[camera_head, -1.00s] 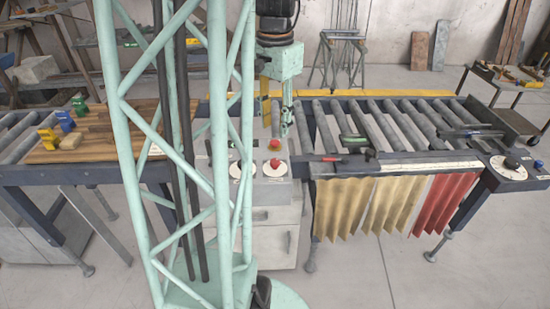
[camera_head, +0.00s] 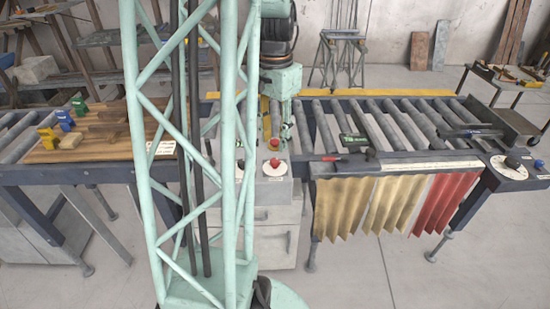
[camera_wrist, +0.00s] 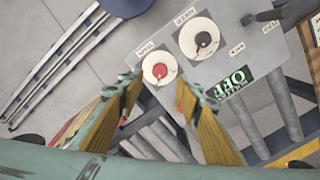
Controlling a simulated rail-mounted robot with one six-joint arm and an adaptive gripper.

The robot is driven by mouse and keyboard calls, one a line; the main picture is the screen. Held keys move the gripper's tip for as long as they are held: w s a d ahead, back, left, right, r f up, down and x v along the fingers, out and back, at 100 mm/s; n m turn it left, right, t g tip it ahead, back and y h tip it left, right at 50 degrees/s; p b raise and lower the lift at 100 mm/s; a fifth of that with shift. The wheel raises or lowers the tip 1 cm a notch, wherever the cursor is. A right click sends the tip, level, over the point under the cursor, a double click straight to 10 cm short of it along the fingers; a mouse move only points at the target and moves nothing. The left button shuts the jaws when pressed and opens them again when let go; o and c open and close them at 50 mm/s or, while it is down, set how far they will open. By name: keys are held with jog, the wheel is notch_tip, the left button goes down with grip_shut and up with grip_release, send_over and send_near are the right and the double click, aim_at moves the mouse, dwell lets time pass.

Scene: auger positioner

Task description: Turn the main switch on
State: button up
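A grey control panel carries a white dial with a red knob (camera_wrist: 160,70) and a second white dial with a black knob (camera_wrist: 203,40). The small labels beside them are too blurred to read surely. My gripper (camera_wrist: 157,92) is open and empty. Its two yellow-brown fingers stand apart, their tips short of the red knob's dial in the wrist view.
A roller conveyor (camera_head: 325,130) runs right of the panel, with a red-handled tool (camera_head: 328,158) and a green display (camera_head: 355,140) along its front. A wooden board (camera_head: 95,150) with coloured blocks lies left. My lattice column hides part of the panel.

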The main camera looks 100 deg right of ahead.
aim_at(275, 160)
jog(key=shift+f, duration=4.05)
jog(key=c, duration=0.9)
